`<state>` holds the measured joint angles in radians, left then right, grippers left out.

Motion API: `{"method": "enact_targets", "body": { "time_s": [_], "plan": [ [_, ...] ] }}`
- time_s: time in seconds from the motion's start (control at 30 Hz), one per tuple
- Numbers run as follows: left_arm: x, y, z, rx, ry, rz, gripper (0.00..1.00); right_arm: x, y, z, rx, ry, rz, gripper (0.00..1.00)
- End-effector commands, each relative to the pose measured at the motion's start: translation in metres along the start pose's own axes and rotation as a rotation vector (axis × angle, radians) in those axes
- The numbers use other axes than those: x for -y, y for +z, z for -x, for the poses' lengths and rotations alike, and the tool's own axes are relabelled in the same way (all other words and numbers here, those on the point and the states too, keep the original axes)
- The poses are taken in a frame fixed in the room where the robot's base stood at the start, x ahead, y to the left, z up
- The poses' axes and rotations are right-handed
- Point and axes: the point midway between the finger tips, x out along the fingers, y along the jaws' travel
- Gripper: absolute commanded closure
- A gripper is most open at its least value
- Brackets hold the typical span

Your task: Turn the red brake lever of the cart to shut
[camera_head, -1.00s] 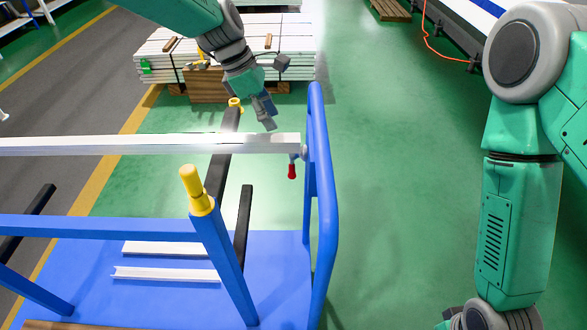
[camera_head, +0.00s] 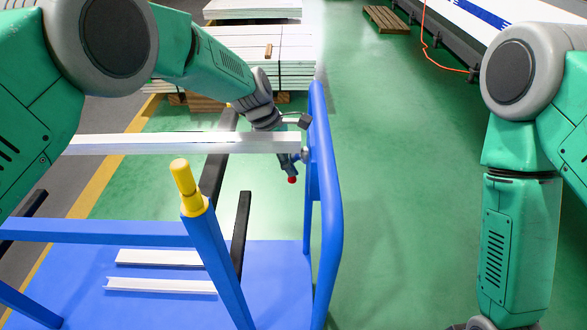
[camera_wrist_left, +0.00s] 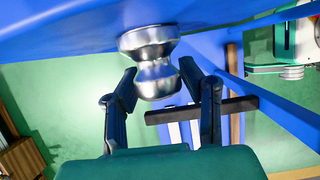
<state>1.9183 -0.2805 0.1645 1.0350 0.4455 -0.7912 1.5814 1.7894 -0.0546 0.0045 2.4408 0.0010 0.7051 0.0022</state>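The red brake lever shows only as a small red tip (camera_head: 292,180) beside the blue end post of the cart (camera_head: 325,215); the rest is hidden by my gripper. My left gripper (camera_head: 288,164) is at the lever, just below the end of the white profile. In the left wrist view my left gripper (camera_wrist_left: 159,72) has its two fingers apart, on either side of a silver rounded metal piece (camera_wrist_left: 155,65) under the blue frame. I cannot tell whether the fingers touch it.
A long white profile (camera_head: 190,143) lies across the cart in front of my left arm. A yellow-capped blue post (camera_head: 187,185) stands nearer. Stacked white profiles (camera_head: 290,45) lie behind. The green floor (camera_head: 410,170) right of the cart is clear.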

Motion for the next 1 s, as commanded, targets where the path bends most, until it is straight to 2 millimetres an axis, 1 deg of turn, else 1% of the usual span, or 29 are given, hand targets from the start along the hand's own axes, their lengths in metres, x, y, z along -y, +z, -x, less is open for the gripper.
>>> {"method": "enact_targets", "body": {
  "time_s": [0.03, 0.2, 0.47, 0.5, 0.57, 0.6, 0.77, 1.0],
  "plan": [
    [0.000, -0.001, -0.007, 0.000, -0.001, 0.000, 0.66, 0.000, 0.000, -0.002, 0.000, 0.000, 0.000, 0.60],
    [0.000, 0.000, -0.016, 0.000, 0.001, -0.001, 0.66, 0.000, 0.000, -0.003, 0.000, 0.000, 0.000, 0.60],
    [0.000, 0.001, -0.017, -0.001, 0.000, -0.001, 0.66, 0.000, 0.000, -0.003, 0.000, 0.000, 0.000, 0.60],
    [0.000, 0.001, -0.017, -0.001, 0.000, -0.001, 0.73, 0.000, 0.000, -0.003, 0.000, 0.000, 0.000, 0.60],
    [0.000, 0.001, -0.017, -0.001, 0.000, -0.001, 0.94, 0.000, 0.000, -0.003, 0.000, 0.000, 0.000, 0.60],
    [0.000, 0.001, -0.017, -0.001, 0.000, 0.000, 1.00, 0.000, 0.000, -0.003, 0.000, 0.000, 0.000, 0.60],
    [0.000, 0.001, -0.017, -0.001, 0.003, -0.001, 1.00, 0.000, 0.000, -0.002, 0.000, 0.000, 0.000, 0.60],
    [-0.004, 0.002, -0.015, 0.002, 0.088, -0.034, 1.00, 0.000, -0.001, 0.013, 0.000, 0.000, 0.000, 0.60]
  ]
}}
